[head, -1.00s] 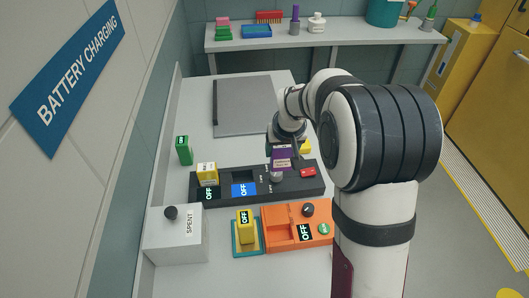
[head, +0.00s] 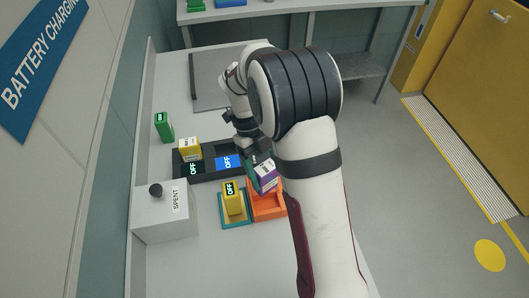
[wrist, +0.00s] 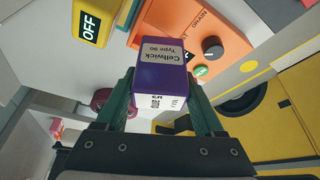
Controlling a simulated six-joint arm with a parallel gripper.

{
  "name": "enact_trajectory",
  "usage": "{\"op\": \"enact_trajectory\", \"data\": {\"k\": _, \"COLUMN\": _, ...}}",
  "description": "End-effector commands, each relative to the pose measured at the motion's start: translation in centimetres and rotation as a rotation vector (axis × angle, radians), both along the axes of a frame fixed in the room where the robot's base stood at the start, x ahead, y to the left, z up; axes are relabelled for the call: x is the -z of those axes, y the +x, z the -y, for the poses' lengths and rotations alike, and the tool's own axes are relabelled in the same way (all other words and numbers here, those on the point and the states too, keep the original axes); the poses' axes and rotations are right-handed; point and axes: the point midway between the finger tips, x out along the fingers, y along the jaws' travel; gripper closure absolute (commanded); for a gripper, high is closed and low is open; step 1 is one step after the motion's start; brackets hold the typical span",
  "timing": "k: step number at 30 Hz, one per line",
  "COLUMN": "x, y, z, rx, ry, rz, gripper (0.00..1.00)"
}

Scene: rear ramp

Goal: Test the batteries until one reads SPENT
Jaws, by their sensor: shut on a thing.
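My gripper (wrist: 162,98) is shut on a purple battery (wrist: 160,72), labelled "Cellwick Type 90", with a white end. In the head view the purple battery (head: 266,172) is tilted, over the back part of the orange tester (head: 268,211). I cannot tell whether they touch. The wrist view shows the tester's dark knob (wrist: 212,47) and green button (wrist: 201,72). A yellow unit (head: 233,204) reading OFF stands on a teal base left of the tester. A grey box (head: 150,222) marked SPENT, with a black knob on top, stands at the left front.
A black charging rack (head: 205,177) with OFF displays lies behind the tester; a yellow battery (head: 189,148) stands at its left end. A green battery (head: 163,127) stands farther back at left. A grey plate (head: 212,85) lies at the back of the bench. My arm hides the right side.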

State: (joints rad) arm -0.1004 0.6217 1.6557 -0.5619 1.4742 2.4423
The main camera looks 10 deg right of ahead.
Motion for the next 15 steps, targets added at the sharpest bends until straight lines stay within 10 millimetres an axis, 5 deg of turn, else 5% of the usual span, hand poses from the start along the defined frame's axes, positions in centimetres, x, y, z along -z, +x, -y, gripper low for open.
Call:
{"op": "enact_trajectory", "data": {"k": 6, "x": -0.3, "y": -1.9, "z": -0.3, "rx": 0.399, "ry": 0.000, "rz": 0.002, "gripper": 1.00}}
{"op": "enact_trajectory", "data": {"k": 15, "x": 1.4, "y": -2.1, "z": -0.4, "rx": 0.446, "ry": -0.001, "rz": 0.000, "gripper": 1.00}}
